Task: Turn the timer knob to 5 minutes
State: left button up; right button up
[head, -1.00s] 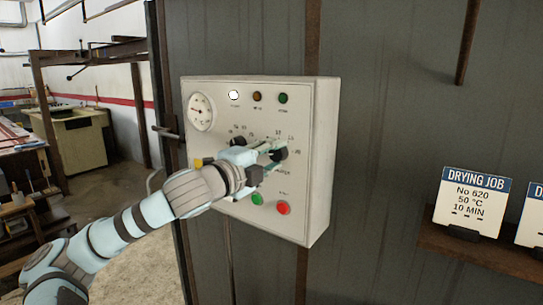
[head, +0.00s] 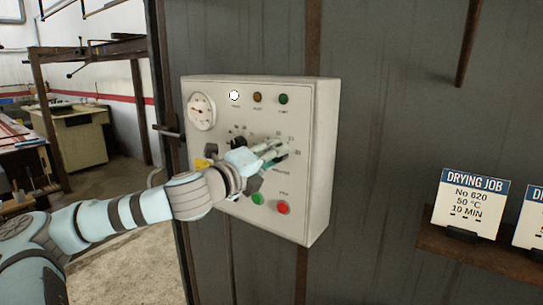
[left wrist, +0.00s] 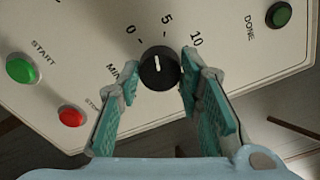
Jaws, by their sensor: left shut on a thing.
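The timer knob (left wrist: 158,70) is round and black with a white pointer line. In the left wrist view its pointer points up between the 0 and 5 marks, nearer to 5. The 10 mark lies to the right. My left gripper (head: 277,150) is at the right of the light control box (head: 318,150), its fingers reaching to the panel. In the left wrist view its two teal fingers stand on either side of the knob, shut on it. The gripper hides the knob in the head view. My right gripper is not in view.
Another black knob (head: 211,150) is left of my gripper. A green START button (head: 257,198) and a red STOP button (head: 283,208) sit below. The white lamp (head: 234,95) is bright; the DONE lamp (left wrist: 279,15) is dark green.

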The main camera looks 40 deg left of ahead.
aim_at(281, 109)
pick_arm(q)
jog(key=shift+m+b, duration=0.4)
jog(key=shift+m, duration=1.2)
jog(key=o, duration=1.2)
jog(key=shift+c, duration=0.2)
jog(key=shift+r, duration=0.1)
notch_tip(281, 109, up, 10)
jog(key=shift+d+f, duration=0.1)
jog(key=shift+d, duration=0.05)
jog(key=shift+w+a, duration=0.1)
jog(key=shift+a, duration=0.1)
